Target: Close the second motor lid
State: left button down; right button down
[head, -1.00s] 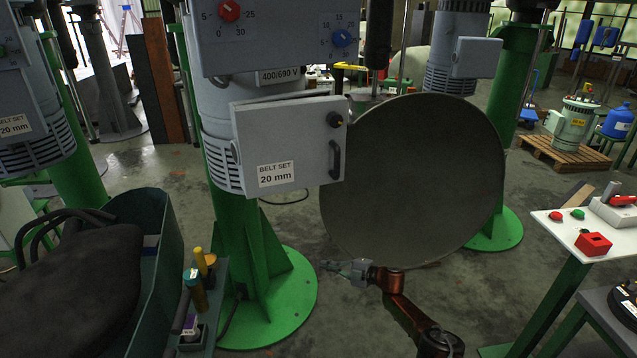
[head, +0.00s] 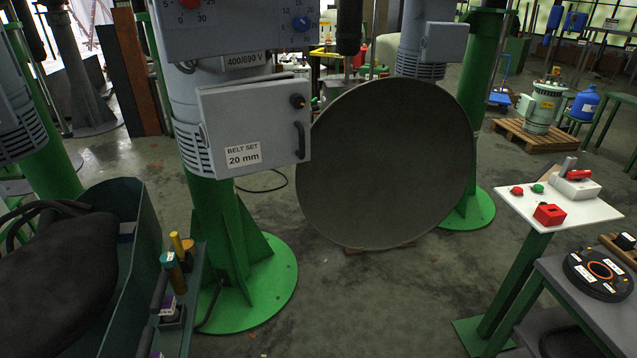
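A grey motor lid (head: 254,128) labelled "BELT SET 20 mm" hangs on the front of the near disperser motor. It has a black knob and a black handle (head: 300,141) on its right side. A gap and dark shadow show along its top edge; I cannot tell whether it is fully closed. A second disperser's motor box (head: 443,42) stands at the back right. Another grey motor housing (head: 20,110) is cut off at the left edge. Neither of my grippers shows in the head view.
A large dark round disc (head: 388,165) stands just right of the lid. A green bin (head: 135,255) with a dark sack is at left. A white-topped stand (head: 510,200) with buttons is at right. Floor between is clear.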

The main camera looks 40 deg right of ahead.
aim_at(249, 129)
jog(key=z, duration=0.05)
jog(key=k, duration=1.05)
jog(key=z, duration=0.55)
jog(key=i, duration=1.4)
jog(key=u, duration=0.5)
